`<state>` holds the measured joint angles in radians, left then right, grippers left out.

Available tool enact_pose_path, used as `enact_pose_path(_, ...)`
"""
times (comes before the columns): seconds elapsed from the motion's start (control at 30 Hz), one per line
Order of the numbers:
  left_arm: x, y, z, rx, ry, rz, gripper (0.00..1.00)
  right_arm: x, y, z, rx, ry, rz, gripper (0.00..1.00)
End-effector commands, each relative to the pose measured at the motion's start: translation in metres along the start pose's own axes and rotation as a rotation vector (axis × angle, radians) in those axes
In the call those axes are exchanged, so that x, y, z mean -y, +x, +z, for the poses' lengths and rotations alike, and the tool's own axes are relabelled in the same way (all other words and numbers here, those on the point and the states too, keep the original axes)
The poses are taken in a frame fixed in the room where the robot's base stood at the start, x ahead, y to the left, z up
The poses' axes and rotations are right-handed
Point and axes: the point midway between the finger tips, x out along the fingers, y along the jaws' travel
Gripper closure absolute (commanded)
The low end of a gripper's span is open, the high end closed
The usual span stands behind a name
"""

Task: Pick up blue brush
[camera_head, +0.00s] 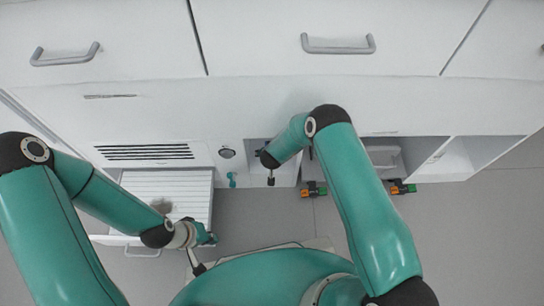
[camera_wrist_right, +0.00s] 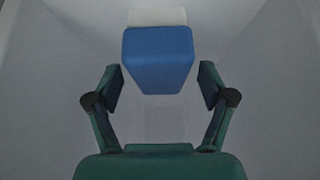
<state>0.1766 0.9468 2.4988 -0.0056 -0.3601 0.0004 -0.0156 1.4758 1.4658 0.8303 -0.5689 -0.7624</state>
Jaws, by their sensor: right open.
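The blue brush (camera_wrist_right: 158,58) shows in the right wrist view as a blue block with a pale white part behind it. It stands ahead of and between the fingertips of my right gripper (camera_wrist_right: 160,88). The fingers are spread, with a gap on each side of the blue part. In the head view my right arm reaches down to an open compartment (camera_head: 288,178) in the cabinet; the brush cannot be made out there. My left gripper (camera_head: 207,238) is low at the left, by the pulled-out drawer; its fingers are too small to read.
Grey walls close in on both sides in the right wrist view. A white slatted drawer (camera_head: 190,181) stands open at the left. Orange-and-black items (camera_head: 313,190) lie at the cabinet foot. The grey floor at the right (camera_head: 470,240) is clear.

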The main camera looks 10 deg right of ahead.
Motion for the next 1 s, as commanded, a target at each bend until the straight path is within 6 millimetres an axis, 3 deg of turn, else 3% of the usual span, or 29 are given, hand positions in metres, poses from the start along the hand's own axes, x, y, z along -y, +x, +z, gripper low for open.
enact_pose_path(0.1, 0.0016, 0.0044, -0.0001, 0.0, 0.0, 0.0, 1.0, 0.0, 0.0088, 0.0002, 0.0, 0.001, -0.001, 0.19)
enact_pose_path(0.33, 0.0012, 0.0034, -0.0001, 0.0, 0.0, 0.0, 1.0, -0.0003, 0.0083, -0.0004, 0.0, 0.0, -0.001, 0.2)
enact_pose_path(0.7, 0.0013, 0.0034, -0.0001, 0.0, 0.0, 0.0, 1.0, -0.0007, 0.0082, -0.0004, 0.0, 0.001, 0.0, 0.82)
enact_pose_path(1.0, 0.0009, 0.0025, -0.0001, 0.0, 0.0, 0.0, 1.0, -0.0009, 0.0068, -0.0016, -0.001, 0.001, 0.0, 0.85)
